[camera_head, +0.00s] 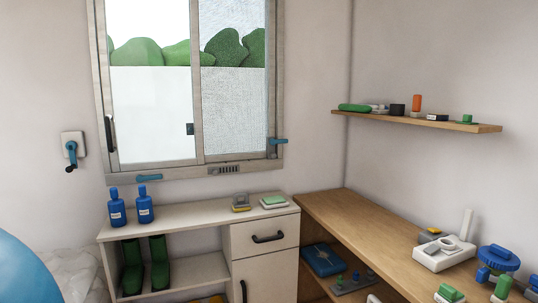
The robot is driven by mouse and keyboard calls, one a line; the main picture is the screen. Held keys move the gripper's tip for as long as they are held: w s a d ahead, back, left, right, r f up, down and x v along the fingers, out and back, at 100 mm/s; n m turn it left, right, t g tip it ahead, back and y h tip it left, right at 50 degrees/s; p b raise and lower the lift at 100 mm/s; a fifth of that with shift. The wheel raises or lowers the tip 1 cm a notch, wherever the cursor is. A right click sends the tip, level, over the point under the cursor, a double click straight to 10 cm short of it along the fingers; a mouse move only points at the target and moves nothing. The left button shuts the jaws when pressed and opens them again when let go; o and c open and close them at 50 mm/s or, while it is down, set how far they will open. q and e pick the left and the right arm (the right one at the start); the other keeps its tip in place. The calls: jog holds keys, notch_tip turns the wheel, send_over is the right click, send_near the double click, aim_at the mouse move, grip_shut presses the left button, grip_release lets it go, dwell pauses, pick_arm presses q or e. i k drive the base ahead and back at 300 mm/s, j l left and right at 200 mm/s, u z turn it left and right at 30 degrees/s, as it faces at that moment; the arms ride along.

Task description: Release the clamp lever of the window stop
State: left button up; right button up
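The window (187,166) is on the back wall, with a clear left pane and a textured right pane. A blue lever (149,178) lies nearly level on the lower frame at left. Another blue lever (278,141) sticks out level at the right side of the frame, above a small grey fitting (272,154). I cannot tell for sure which of the two is the clamp lever of the stop. A dark upright handle (109,134) is at the left of the window, and a small dark latch (190,129) is near the middle. Neither gripper is in view.
A white cabinet (190,215) below the window carries two blue bottles (117,212) and small boxes. A wooden bench (375,232) with several items runs along the right, under a shelf (440,123). A blue crank (71,151) is on the left wall. A blue rounded shape (25,272) fills the lower left.

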aim_at(272, 141)
jog(key=i+j+z, duration=0.2)
jog(key=i+j, duration=0.45)
jog(key=i+u, duration=0.15)
jog(key=i, duration=0.3)
jog(key=i+l+u, duration=0.15)
jog(key=i, duration=0.35)
jog(key=i+l+u, duration=0.15)
jog(key=i, duration=0.3)
jog(key=i+l+u, duration=0.1)
jog(key=i, duration=0.35)
jog(key=l, duration=0.1)
